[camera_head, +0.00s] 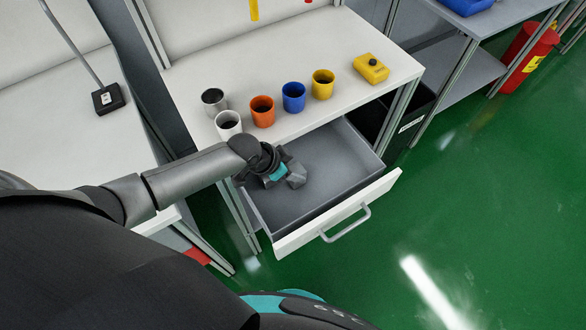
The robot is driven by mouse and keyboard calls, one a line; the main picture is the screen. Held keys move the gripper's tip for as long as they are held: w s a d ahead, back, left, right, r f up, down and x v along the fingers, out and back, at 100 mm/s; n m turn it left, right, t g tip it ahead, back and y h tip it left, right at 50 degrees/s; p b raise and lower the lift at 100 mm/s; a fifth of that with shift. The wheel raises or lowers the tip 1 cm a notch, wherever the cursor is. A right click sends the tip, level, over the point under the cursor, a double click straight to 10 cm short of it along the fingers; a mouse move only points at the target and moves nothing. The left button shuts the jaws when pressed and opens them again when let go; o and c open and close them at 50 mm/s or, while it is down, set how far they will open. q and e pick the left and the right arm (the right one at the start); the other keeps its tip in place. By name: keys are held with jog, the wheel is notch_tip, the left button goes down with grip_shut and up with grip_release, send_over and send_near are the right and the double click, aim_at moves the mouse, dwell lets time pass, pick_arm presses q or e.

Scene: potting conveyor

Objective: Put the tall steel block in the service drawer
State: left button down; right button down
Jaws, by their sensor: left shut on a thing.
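The service drawer (331,216) is pulled out under the workbench, with a grey inside, a white front and a bar handle. My left gripper (295,178) reaches in from the left and is over the left part of the drawer, pointing down into it. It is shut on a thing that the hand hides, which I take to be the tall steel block. I cannot tell whether the block touches the drawer floor. The visible drawer floor to the right of the gripper is bare. My right gripper is not in view.
On the workbench (200,62) stand a grey cup (213,100), a white cup (228,124), an orange cup (262,112), a blue cup (293,98) and a yellow cup (322,84). A yellow box with a black knob (371,69) is further right.

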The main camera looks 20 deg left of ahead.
pick_arm(q)
jog(key=shift+f, duration=0.15)
jog(key=shift+c, duration=1.7)
grip_release()
jog(key=shift+s+a+r, duration=0.1)
jog(key=shift+r, duration=0.25)
jog(key=p+v, duration=0.3)
jog(key=v, duration=0.8)
jog(key=shift+r+p, duration=0.3)
jog(key=shift+p, duration=0.1)
jog(key=shift+s, duration=0.1)
